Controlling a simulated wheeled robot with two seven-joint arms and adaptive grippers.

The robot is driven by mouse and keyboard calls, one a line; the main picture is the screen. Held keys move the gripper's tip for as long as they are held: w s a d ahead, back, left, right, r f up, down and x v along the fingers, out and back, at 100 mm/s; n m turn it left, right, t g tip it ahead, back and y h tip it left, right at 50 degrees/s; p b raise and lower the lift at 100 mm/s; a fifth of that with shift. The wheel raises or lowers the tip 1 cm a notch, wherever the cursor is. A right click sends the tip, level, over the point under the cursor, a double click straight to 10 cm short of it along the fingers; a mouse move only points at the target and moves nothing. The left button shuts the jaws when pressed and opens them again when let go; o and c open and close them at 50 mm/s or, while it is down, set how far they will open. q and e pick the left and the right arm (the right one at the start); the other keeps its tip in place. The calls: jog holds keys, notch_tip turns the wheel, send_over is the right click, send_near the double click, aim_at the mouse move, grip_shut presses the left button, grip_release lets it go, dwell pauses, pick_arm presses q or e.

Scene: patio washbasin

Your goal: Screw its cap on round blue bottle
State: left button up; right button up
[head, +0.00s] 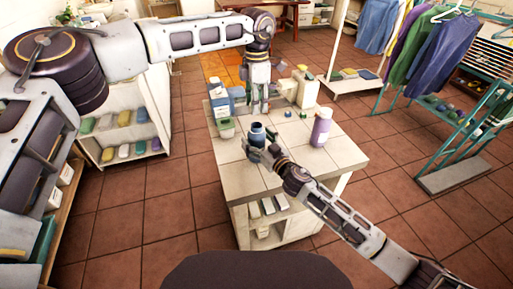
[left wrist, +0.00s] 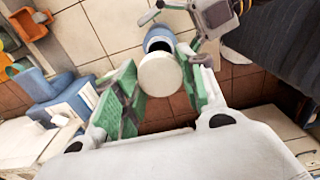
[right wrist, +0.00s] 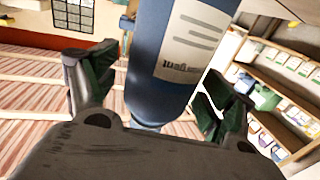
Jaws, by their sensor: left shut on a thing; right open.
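The round blue bottle (head: 257,137) stands upright on the tiled counter, its dark mouth open at the top. It also shows in the left wrist view (left wrist: 157,37) and, with its pale label, large in the right wrist view (right wrist: 190,45). My left gripper (head: 258,108) points down above and behind the bottle in the head view. In the left wrist view it is shut on a round cream cap (left wrist: 160,74), apart from the bottle. My right gripper (head: 263,152) is open at the bottle, with a finger on either side. Finger contact is unclear.
A purple bottle (head: 321,128) stands on the counter (head: 343,154) to the right. A small blue object (head: 288,114) lies behind. Blue and white containers (head: 221,101) and a green-topped item (head: 226,127) stand at the left. The counter's front right is clear.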

jog(key=shift+w+a, duration=0.2)
jog(key=shift+w, duration=0.1)
jog(key=c, duration=1.5)
pick_arm(q)
jog(key=shift+f, duration=2.45)
jog(key=shift+f, duration=0.1)
jog(key=shift+f, duration=0.8)
jog(key=shift+f, duration=0.55)
